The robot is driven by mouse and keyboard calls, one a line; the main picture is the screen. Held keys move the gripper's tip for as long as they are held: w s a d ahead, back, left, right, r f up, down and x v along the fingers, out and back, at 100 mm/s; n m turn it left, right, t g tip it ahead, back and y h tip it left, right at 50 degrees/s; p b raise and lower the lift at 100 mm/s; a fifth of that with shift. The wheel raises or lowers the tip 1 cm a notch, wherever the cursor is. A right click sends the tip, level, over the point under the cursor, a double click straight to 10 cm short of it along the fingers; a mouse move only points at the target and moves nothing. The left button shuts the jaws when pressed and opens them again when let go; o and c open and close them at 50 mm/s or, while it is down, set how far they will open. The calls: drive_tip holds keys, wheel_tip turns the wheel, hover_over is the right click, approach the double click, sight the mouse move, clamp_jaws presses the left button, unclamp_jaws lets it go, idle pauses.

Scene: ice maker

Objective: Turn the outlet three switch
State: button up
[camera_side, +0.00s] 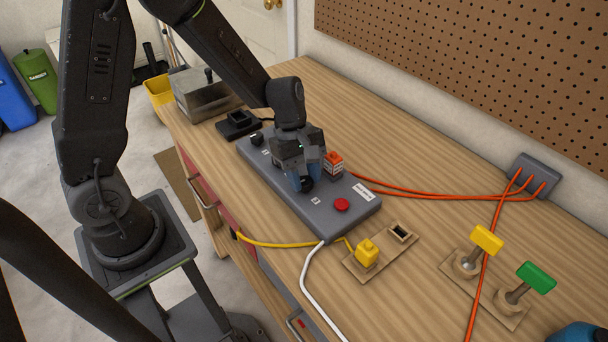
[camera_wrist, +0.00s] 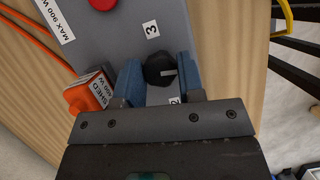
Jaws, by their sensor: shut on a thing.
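The grey outlet box (camera_side: 335,218) lies on the bench. A black round switch (camera_side: 307,184) stands on it, next to a label "3". In the wrist view the switch (camera_wrist: 157,69) is between my two blue fingers, with a light pointer mark on its right side. The "3" label (camera_wrist: 151,29) is just above it, and a "2" label is partly hidden by my gripper. My gripper (camera_side: 301,184) points down, and its fingers (camera_wrist: 158,78) are shut on the switch. Another black switch (camera_side: 256,139) shows at the box's far end.
An orange plug (camera_side: 334,163) labelled "SHED" stands close beside my gripper. A red button (camera_side: 341,204) is near the box's front end. A yellow plug (camera_side: 367,252), two coloured levers (camera_side: 487,240) and orange cables lie to the right. A metal box (camera_side: 205,94) stands at the back.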

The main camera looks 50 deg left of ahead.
drive_tip(key=m+g, duration=0.1)
drive_tip(key=m, duration=0.3)
drive_tip(key=shift+g, duration=0.3)
drive_tip(key=m+g+y, duration=0.1)
drive_tip(key=m, duration=0.3)
drive_tip(key=shift+w+d, duration=0.1)
drive_tip(key=m+g+y, duration=0.1)
drive_tip(key=m+y, duration=0.1)
drive_tip(key=m, duration=0.2)
drive_tip(key=shift+d+m, duration=0.1)
drive_tip(key=shift+m, duration=0.2)
drive_tip(key=shift+m+y, duration=0.7)
drive_tip(key=shift+m, duration=1.2)
drive_tip(key=o, duration=0.9)
